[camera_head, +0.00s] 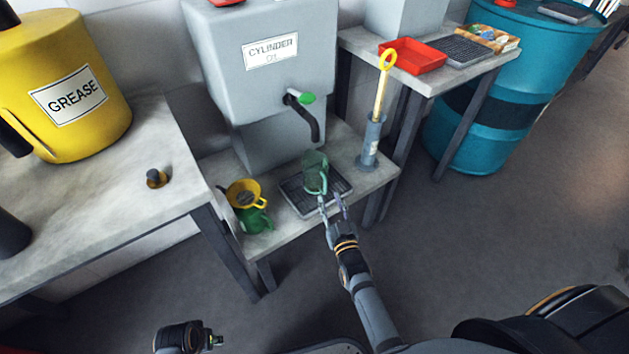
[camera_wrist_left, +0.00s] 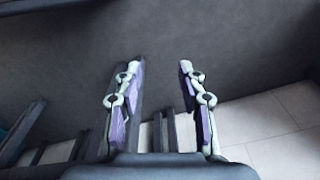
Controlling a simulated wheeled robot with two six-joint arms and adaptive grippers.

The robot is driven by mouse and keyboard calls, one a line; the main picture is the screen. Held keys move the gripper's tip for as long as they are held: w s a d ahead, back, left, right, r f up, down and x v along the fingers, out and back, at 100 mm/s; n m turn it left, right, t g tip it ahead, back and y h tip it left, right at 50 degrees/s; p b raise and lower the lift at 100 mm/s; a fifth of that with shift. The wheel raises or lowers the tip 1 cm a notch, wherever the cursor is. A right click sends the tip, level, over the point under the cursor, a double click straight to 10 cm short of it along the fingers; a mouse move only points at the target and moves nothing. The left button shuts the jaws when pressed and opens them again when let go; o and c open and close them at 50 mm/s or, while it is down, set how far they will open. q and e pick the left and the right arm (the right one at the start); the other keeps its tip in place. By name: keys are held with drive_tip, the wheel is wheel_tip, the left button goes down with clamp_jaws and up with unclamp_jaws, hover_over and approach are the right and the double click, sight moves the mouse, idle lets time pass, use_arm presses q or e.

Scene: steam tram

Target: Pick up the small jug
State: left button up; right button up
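A green see-through jug (camera_head: 314,172) stands on the dark drip tray (camera_head: 340,184) below the grey tank's tap, its handle towards me. A second green jug (camera_head: 256,222) stands to its left with a yellow funnel (camera_head: 243,193) at its top. My right gripper (camera_head: 332,199) is open, its fingertips at the near side of the jug on the tray, close to the handle. I cannot tell whether they touch it. My left gripper (camera_wrist_left: 150,66) is open and empty above the floor in the left wrist view.
The grey cylinder-oil tank (camera_head: 265,75) stands behind the jugs, its black spout (camera_head: 312,122) above the tray. A grey tube with a yellow-handled tool (camera_head: 380,95) stands right of the tray. The bench with the yellow grease drum (camera_head: 65,90) is left; open floor lies right.

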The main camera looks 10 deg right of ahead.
sight(326, 190)
drive_tip(key=w, duration=0.2)
drive_tip(key=w+b, duration=0.2)
drive_tip(key=w, duration=0.1)
drive_tip(key=shift+w+a+f, duration=0.1)
drive_tip(key=shift+w+f, duration=0.15)
drive_tip(key=shift+w, duration=0.1)
drive_tip(key=shift+r, duration=0.1)
use_arm(q)
wheel_tip(326, 190, up, 7)
drive_tip(key=d, duration=0.1)
drive_tip(key=shift+d+f, duration=0.2)
use_arm(e)
clamp_jaws()
use_arm(q)
drive_tip(key=shift+s, duration=0.1)
